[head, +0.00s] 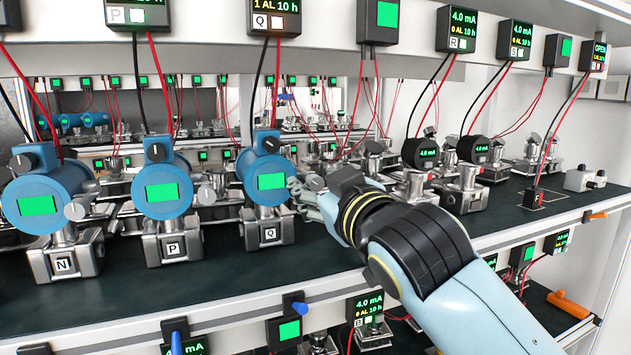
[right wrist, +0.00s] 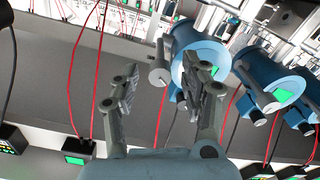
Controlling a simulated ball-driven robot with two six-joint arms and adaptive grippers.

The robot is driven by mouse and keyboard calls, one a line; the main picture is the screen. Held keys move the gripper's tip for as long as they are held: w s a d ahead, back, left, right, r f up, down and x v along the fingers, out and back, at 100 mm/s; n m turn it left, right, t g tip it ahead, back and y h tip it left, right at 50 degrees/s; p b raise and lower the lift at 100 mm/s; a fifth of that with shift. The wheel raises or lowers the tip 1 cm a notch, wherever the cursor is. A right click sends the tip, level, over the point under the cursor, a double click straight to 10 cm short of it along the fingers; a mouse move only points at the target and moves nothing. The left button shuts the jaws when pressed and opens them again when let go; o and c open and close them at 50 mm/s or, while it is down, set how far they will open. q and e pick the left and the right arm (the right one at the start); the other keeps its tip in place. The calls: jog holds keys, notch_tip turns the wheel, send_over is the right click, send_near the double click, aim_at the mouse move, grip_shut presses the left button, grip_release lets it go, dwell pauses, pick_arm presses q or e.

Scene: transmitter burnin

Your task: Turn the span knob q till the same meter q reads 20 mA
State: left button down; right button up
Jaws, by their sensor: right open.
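The blue transmitter Q (head: 253,160) stands on the bench on a metal block labelled Q, its small screen green. Its grey span knob q (head: 316,183) sticks out at its right side. Meter q (head: 276,20) hangs above; "1 AL 10 h" shows, but its mA line is cut off by the top edge. My right gripper (head: 304,196) is open at the knob. In the right wrist view, the knob (right wrist: 160,76) lies between the lines of the two open fingers (right wrist: 168,85), near the tips; I cannot tell whether they touch it. My left gripper is out of view.
Blue transmitters P (head: 161,170) and N (head: 38,180) stand to the left, with side knobs. Black-headed transmitters (head: 420,152) stand to the right. Red and black leads (head: 274,85) hang from the meters near the gripper. The front strip of the dark bench (head: 205,275) is clear.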

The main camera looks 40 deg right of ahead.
jog(key=shift+x, duration=0.8)
grip_shut()
jog(key=m+b, duration=0.1)
jog(key=m, duration=0.4)
grip_release()
